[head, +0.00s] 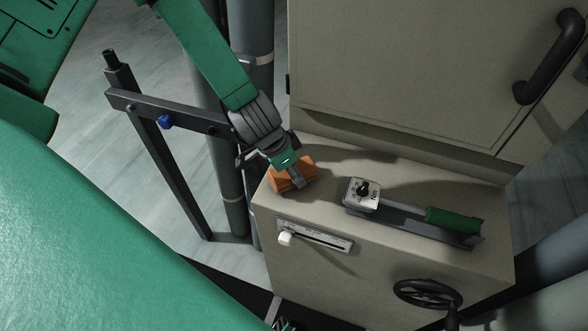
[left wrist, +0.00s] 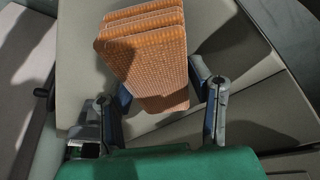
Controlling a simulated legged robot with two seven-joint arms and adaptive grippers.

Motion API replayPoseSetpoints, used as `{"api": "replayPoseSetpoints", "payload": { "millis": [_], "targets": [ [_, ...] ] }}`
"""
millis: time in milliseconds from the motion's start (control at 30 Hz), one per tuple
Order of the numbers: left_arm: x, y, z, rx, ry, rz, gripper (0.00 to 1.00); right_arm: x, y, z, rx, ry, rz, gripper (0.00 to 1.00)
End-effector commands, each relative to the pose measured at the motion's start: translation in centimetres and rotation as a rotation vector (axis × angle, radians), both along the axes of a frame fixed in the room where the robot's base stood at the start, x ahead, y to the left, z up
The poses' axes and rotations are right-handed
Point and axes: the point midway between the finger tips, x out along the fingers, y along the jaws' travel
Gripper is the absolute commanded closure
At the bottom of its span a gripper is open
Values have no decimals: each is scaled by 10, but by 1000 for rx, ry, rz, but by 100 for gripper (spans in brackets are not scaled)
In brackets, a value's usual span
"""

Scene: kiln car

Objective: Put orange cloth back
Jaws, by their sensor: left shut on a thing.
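The orange cloth (head: 309,173) is a folded, textured stack at the back left corner of the beige cabinet top (head: 330,216). My left gripper (head: 296,180) points down at it and is shut on it. In the left wrist view the cloth (left wrist: 150,55) shows its layered folds between the two fingers of my left gripper (left wrist: 163,100). I cannot tell whether the cloth rests on the top or hangs just above it.
A dial box (head: 355,203) and a green-handled lever (head: 450,219) stand to the right on the top. A white slider knob (head: 286,238) and a black handwheel (head: 428,292) are on the front. A dark post frame (head: 160,150) stands left. A tall door (head: 420,75) rises behind.

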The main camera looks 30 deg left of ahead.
Motion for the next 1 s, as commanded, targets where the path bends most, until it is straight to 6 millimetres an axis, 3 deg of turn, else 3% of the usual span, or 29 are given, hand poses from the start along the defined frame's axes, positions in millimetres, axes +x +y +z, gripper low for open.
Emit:
{"api": "replayPoseSetpoints", "payload": {
  "millis": [900,933,1000],
  "targets": [
    [0,0,-9,0,0,0,76,0,0,-6,0,0,0,100],
    [0,0,-9,0,0,0,46,0,0,-6,0,0,0,100],
    [0,0,-9,0,0,0,29,0,0,-6,0,0,0,100]
  ]
}}
